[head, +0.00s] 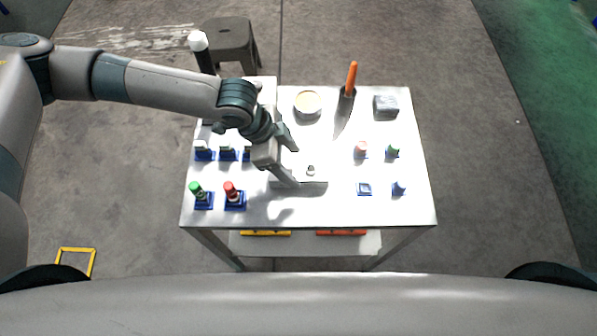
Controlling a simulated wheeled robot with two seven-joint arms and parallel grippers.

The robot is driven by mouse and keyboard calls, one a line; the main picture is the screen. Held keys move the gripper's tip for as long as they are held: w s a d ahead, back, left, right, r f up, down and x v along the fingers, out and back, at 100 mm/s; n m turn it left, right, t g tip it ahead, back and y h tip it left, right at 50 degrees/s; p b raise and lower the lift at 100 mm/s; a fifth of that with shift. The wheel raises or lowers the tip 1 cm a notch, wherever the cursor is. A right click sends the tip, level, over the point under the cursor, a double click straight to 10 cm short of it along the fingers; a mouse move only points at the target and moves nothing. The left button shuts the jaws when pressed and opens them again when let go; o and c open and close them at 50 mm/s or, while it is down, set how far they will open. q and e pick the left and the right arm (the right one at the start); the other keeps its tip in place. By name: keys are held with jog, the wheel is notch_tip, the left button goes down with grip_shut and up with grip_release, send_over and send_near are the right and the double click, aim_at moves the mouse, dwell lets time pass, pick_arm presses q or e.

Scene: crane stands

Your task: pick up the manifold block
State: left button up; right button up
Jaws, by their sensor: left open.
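A pale, flat block (318,184) lies near the middle of the white table, with a small dark fitting on its top; it looks to be the manifold block. It is nearly the same colour as the tabletop, so its outline is hard to make out. My left gripper (291,162) is over its left part. Its two fingers are spread apart, one toward the back and one toward the front edge of the block. I cannot tell whether the fingers touch it. My right gripper is not in view.
The white table (410,205) carries blue-based parts with green (194,188) and red (230,188) tops, a round tub (307,103), an orange-handled tool (351,78) and a dark grey block (385,106). A stool (232,38) stands behind.

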aim_at(299, 171)
pick_arm(q)
jog(key=shift+d+f+p, duration=0.2)
jog(key=shift+f+p, duration=0.3)
jog(key=shift+f, duration=0.05)
jog(key=p+x, duration=0.1)
jog(key=x, duration=0.2)
jog(key=shift+d+f, duration=0.1)
jog(key=shift+f, duration=0.4)
grip_shut()
jog(key=shift+r, duration=0.15)
